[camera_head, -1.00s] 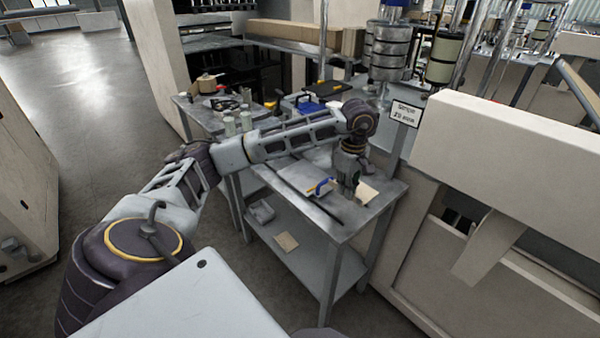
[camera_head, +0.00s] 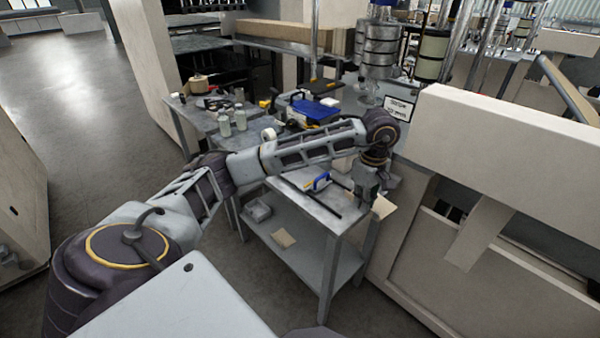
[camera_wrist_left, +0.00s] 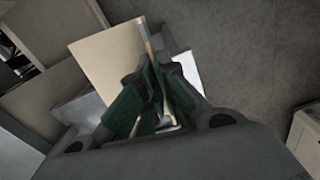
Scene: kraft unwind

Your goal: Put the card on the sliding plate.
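My left gripper (camera_head: 366,200) points down at the right front corner of the metal table. In the left wrist view its green-padded fingers (camera_wrist_left: 154,72) are close together on the edge of a tan card (camera_wrist_left: 108,62). The card also shows beside the fingertips in the head view (camera_head: 384,207), jutting past the table's corner towards the machine. The fingers hide part of its edge. I cannot tell which surface is the sliding plate. My right gripper is not in view.
The metal table (camera_head: 305,196) holds a blue-handled tool (camera_head: 319,182) and a long dark bar. A beige machine (camera_head: 400,262) stands close on the right. Bottles (camera_head: 240,118) stand at the back left.

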